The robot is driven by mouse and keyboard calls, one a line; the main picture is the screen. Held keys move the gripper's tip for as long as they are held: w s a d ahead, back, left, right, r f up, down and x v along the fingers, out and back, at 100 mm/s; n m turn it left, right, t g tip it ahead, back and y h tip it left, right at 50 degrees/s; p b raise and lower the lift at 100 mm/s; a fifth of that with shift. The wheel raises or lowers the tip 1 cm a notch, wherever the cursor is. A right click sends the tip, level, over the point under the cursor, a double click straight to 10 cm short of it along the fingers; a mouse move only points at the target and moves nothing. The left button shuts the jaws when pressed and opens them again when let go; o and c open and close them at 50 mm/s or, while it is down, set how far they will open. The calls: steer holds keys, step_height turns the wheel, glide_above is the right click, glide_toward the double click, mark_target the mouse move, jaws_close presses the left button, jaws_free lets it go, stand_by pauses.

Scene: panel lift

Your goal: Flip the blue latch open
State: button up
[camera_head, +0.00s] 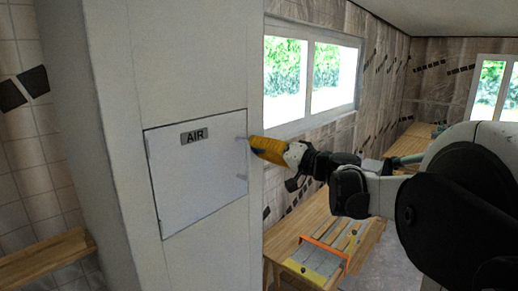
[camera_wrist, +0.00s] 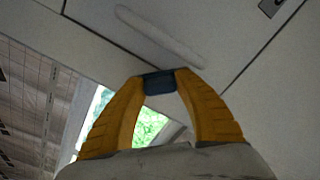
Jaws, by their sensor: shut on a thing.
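The white panel (camera_head: 197,185) labelled AIR sits closed in the white wall column in the head view. My gripper (camera_head: 252,145), with yellow fingers, is at the panel's upper right edge. In the wrist view my gripper (camera_wrist: 159,79) is shut on the dark blue latch (camera_wrist: 158,83), which lies between the two yellow fingertips at the panel's edge seam. In the head view the fingers hide the latch. A pale, long raised bar (camera_wrist: 160,37) lies on the surface just beyond the fingertips in the wrist view.
A window (camera_head: 312,78) is right of the column. A wooden bench (camera_head: 318,238) with an orange-framed tool (camera_head: 318,258) stands below it. Another wooden bench (camera_head: 45,255) is at the lower left. The space in front of the panel is clear.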

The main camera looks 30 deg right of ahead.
steer(key=shift+r+m, duration=0.1)
steer(key=shift+m, duration=0.2)
steer(key=m, duration=0.1)
steer(key=m+b, duration=0.1)
steer(key=d+m, duration=0.1)
steer(key=m, duration=0.1)
steer(key=shift+w+d+r+b, duration=0.1)
steer(key=shift+w+r+b, duration=0.15)
steer(key=shift+r+b, duration=0.05)
steer(key=shift+w+d+r+m+b, duration=0.1)
steer(key=shift+d+m+b, duration=0.15)
steer(key=shift+m, duration=0.7)
steer(key=shift+w+d+r+m+b, duration=0.1)
steer(key=shift+d+m+b, duration=0.1)
steer(key=shift+m, duration=0.75)
steer(key=o, duration=0.9)
steer(key=shift+f, duration=0.1)
steer(key=v, duration=1.2)
